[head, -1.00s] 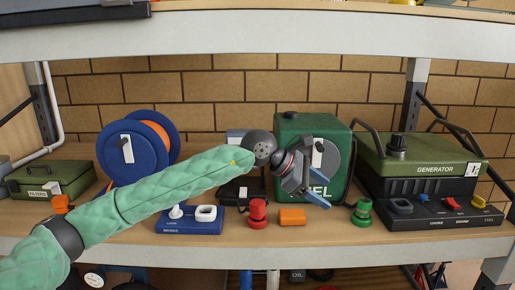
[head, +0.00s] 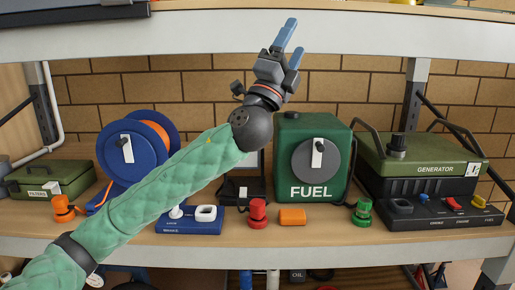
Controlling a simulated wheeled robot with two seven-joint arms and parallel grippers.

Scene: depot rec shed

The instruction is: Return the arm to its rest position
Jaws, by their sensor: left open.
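My left arm, in a green quilted sleeve, comes in from the lower left of the head view. The gripper is above and clear of the green fuel can (head: 331,133) and the other shelf items. My right gripper is not in view.
The shelf (head: 300,240) holds a blue cable reel (head: 112,157), a green filters box (head: 62,172), a blue switch base (head: 180,226), a red knob (head: 257,213), an orange block (head: 292,217), a green knob (head: 362,212) and a generator (head: 425,165). The upper shelf (head: 400,35) runs close to the fingertips.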

